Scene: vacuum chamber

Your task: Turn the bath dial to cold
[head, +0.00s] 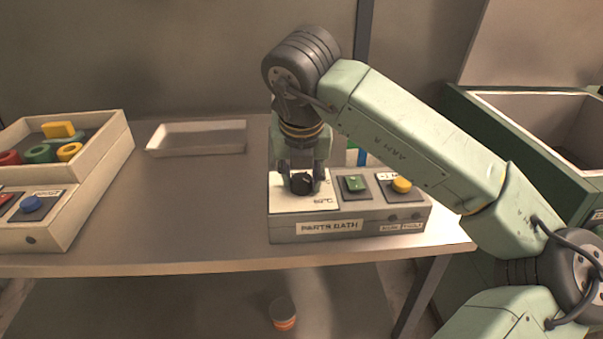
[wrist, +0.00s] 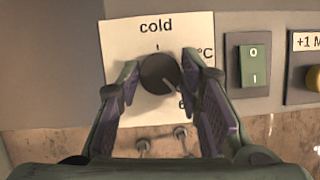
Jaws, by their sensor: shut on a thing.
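The bath dial (wrist: 158,74) is a round dark knob on a white label plate (wrist: 120,40). The word "cold" and a short tick stand above it in the wrist view. A light line on the knob appears to point to the lower right, towards the partly hidden "°C" marking. My gripper (wrist: 160,70) is shut on the knob, with one finger on its left side and one on its right. In the head view my gripper (head: 303,186) reaches straight down onto the dial (head: 301,182) on the parts bath box (head: 283,228).
Right of the dial are a green rocker switch (head: 354,184) and a yellow button (head: 401,185). A white tray (head: 197,138) lies behind on the table. A box with coloured rings (head: 92,170) stands left. A cup (head: 283,314) sits below the tabletop.

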